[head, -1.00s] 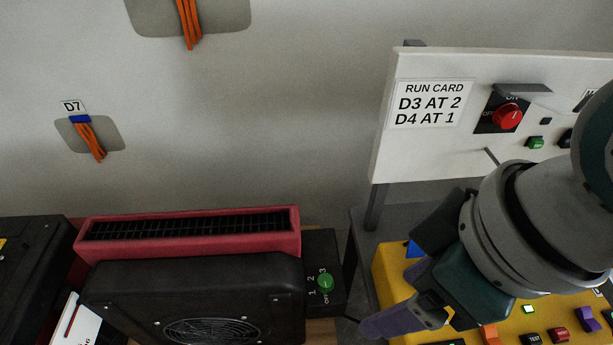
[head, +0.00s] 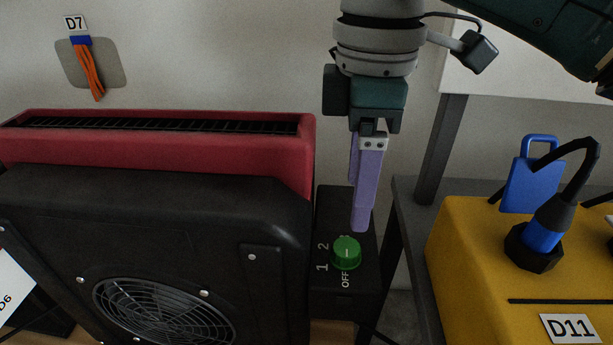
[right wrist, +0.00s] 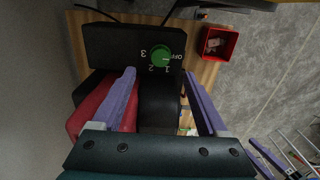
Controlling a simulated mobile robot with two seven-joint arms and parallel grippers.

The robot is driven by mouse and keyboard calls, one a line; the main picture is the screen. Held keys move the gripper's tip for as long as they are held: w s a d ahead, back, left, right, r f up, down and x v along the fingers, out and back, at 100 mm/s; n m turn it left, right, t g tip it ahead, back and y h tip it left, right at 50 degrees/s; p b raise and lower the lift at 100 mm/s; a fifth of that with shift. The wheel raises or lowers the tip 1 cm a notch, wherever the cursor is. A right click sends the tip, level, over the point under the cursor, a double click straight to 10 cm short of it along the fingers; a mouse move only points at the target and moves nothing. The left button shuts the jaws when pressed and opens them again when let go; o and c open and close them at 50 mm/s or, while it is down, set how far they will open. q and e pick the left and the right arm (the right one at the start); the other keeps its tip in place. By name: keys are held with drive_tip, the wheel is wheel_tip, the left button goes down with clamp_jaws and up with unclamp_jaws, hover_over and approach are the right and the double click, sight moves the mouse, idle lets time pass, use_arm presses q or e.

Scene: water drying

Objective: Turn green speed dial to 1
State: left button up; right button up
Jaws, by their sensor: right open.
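The green speed dial (head: 347,250) sits on top of a black box (head: 345,297) beside the black fan unit, with OFF, 1 and 2 readable around it. My right gripper (head: 358,206) is open and points down, just above and behind the dial. In the right wrist view its two purple fingers (right wrist: 159,73) are spread, empty, below the dial. A purple finger, apparently my left gripper's (right wrist: 268,158), shows at lower right, partly cut off.
The black fan unit (head: 150,230) and red heater-like housing (head: 250,150) stand left of the dial box. A yellow panel (head: 470,270) with a blue plug (head: 543,232) is at right. A red bin (right wrist: 218,43) lies beyond the dial.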

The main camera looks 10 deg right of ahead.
sight(350, 247)
wheel_tip(350, 247, down, 9)
drive_tip(key=shift+f+b, duration=0.1)
drive_tip(key=shift+b, duration=1)
clamp_jaws()
